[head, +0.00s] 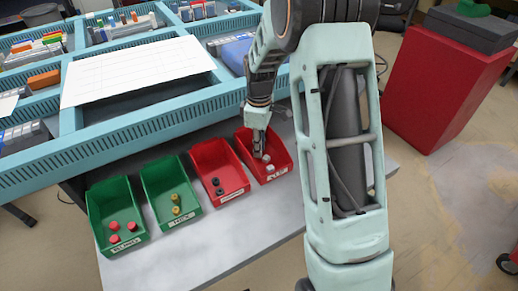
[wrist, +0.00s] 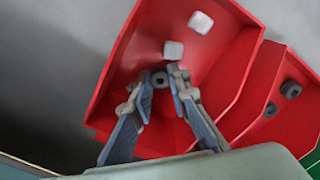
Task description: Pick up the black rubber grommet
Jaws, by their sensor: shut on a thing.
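A black rubber grommet (wrist: 160,79) sits between the fingertips of my gripper (wrist: 160,88) in the wrist view, its round face and hole showing. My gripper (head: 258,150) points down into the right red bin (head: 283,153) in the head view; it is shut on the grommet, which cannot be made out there. Two white pieces (wrist: 173,50) lie in the same bin, close to the fingers. Two more black grommets (head: 219,190) lie in the neighbouring red bin (head: 208,153), and also show at the right of the wrist view (wrist: 290,88).
Two green bins stand to the left, one with red pieces (head: 114,227), one with yellow pieces (head: 175,198). A blue slotted rack (head: 140,125) runs behind the bins. The grey table front (head: 220,240) is clear. A red cabinet (head: 440,90) stands at right.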

